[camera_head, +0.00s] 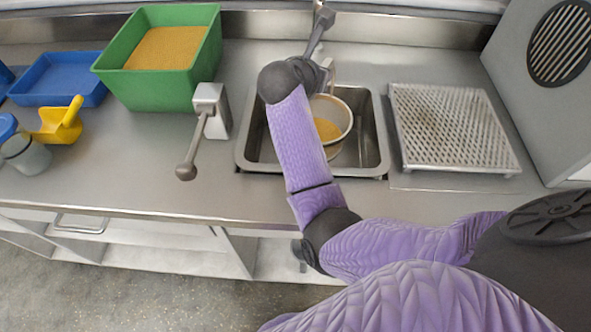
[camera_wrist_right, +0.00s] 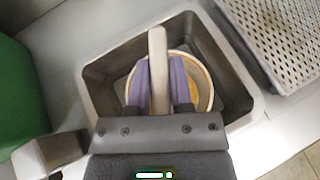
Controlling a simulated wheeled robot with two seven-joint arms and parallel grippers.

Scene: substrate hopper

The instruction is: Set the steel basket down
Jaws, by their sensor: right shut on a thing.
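The steel basket (camera_head: 345,108) is a round pale metal pot with yellow grain (camera_head: 327,129) in it. It is over or inside the sink basin (camera_head: 262,150); I cannot tell whether it touches the bottom. My right gripper (camera_wrist_right: 158,68) is shut on the basket's upright light handle (camera_wrist_right: 157,45), with a purple finger on each side. In the right wrist view the basket (camera_wrist_right: 207,88) shows behind the fingers, within the basin outline. In the head view my right arm hides the basket's left side. My left gripper is not in view.
A perforated drain rack (camera_head: 450,125) lies right of the sink, bare. A grey box with a lever (camera_head: 211,108) stands left of it. Further left are a green bin (camera_head: 150,89) of grain, a blue tray (camera_head: 60,80), a yellow scoop (camera_head: 60,122) and a jar (camera_head: 25,152).

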